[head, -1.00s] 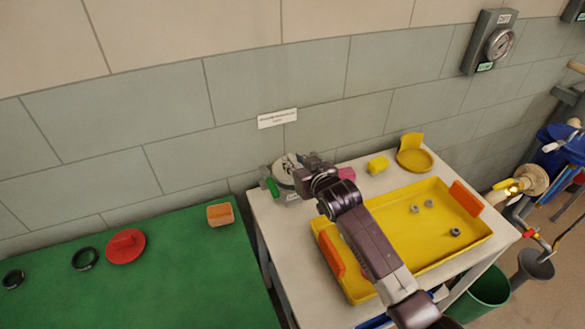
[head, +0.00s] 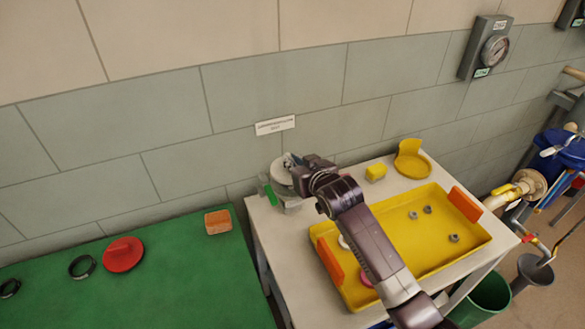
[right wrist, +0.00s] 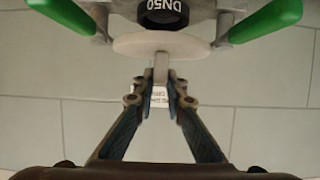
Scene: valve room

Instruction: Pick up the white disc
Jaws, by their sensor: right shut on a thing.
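The white disc (right wrist: 135,46) shows in the right wrist view as a thin pale plate with a narrow grey tab (right wrist: 160,68). My right gripper (right wrist: 160,88) is shut on this tab. The disc is right beside a black ring marked DN50 (right wrist: 160,14), between two green handles (right wrist: 262,20); I cannot tell whether they touch. In the head view my right gripper (head: 297,168) is at the table's back left corner, over the small fixture with a green handle (head: 270,195). It partly hides a pale round part there. My left gripper is not in view.
A yellow tray (head: 440,255) with several nuts fills much of the white table (head: 262,228). A yellow block (head: 375,172) and a yellow round holder (head: 411,160) stand behind it. A green table (head: 190,285) at left bears a red disc (head: 123,255). The wall is close behind.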

